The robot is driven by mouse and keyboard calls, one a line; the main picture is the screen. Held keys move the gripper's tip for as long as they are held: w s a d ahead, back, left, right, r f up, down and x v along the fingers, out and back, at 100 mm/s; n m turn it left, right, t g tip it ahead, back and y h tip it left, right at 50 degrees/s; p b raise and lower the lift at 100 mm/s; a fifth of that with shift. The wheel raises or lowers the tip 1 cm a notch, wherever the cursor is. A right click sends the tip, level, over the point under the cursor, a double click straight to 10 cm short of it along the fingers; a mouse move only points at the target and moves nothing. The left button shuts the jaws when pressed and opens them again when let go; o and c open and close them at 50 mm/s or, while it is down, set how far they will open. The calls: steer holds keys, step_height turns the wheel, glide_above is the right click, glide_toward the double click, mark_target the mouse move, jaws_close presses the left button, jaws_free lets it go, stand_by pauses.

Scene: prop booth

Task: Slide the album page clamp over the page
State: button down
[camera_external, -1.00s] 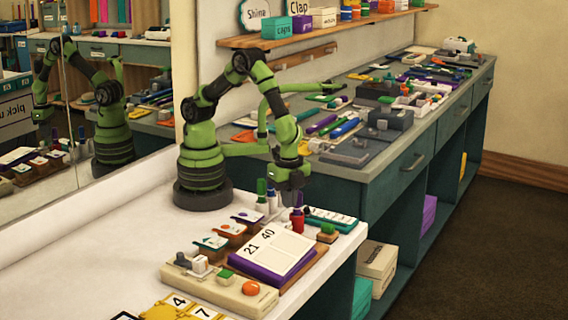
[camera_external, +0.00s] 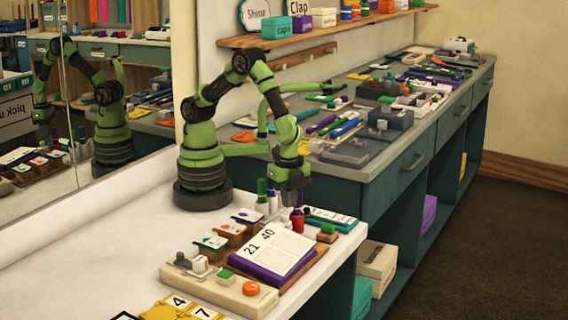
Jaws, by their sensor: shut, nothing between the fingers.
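The album (camera_external: 283,248) lies open on a brown board on the near white table, with a purple cover edge and white pages marked 21 and 40. My gripper (camera_external: 297,203) points down just behind the album's far edge, above or beside a red-bodied bottle (camera_external: 298,220). Its fingertips are small and partly lost among the bottles; they look shut and hold nothing that I can see. I cannot tell for sure which piece is the page clamp. A small green-topped block (camera_external: 327,232) sits on a brown base at the album's right.
A beige board (camera_external: 220,287) with a grey knob and an orange button lies in front of the album. Several card blocks (camera_external: 229,233) stand at its left. A teal-edged tray (camera_external: 333,219) lies behind.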

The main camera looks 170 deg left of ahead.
steer(key=shift+f, duration=1.7)
steer(key=shift+w+d+f, duration=0.1)
steer(key=shift+w+d, duration=0.35)
steer(key=shift+d, duration=0.2)
steer(key=shift+a+r, duration=0.15)
steer(key=shift+r, duration=1.45)
steer(key=shift+a+r, duration=0.1)
steer(key=shift+r, duration=1.45)
